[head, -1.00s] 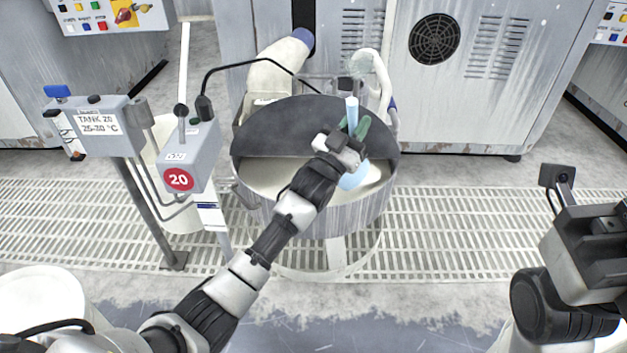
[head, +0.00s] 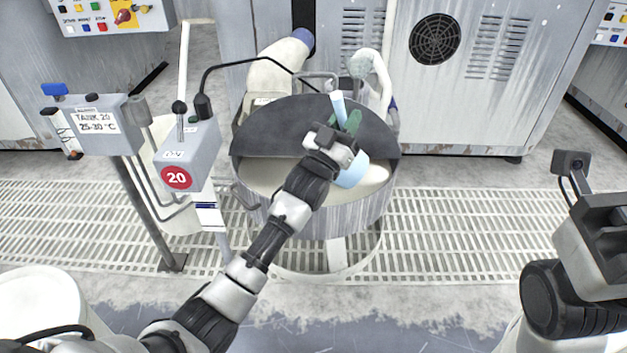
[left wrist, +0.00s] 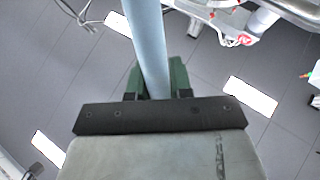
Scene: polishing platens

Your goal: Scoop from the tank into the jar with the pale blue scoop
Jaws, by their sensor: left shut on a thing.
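The tank (head: 290,204) is a round grey vessel with pale liquid in its open front half and a dark half lid (head: 275,128) over the back. My left gripper (head: 347,128), with green fingers, is over the tank and shut on the handle of the pale blue scoop (head: 353,174). The scoop's bowl is low over the open half; I cannot tell whether it touches the liquid, and its contents are hidden. In the left wrist view the blue handle (left wrist: 148,50) runs between the green fingers. I cannot make out a jar. My right gripper is at the right edge, its fingers not visible.
A grey post with a "TANK 20" box (head: 97,125) and a box with a red "20" label (head: 187,157) stand left of the tank. A pale hose (head: 377,75) and a lamp-like arm are behind it. A white drum (head: 40,305) is at lower left. Grating right of the tank is clear.

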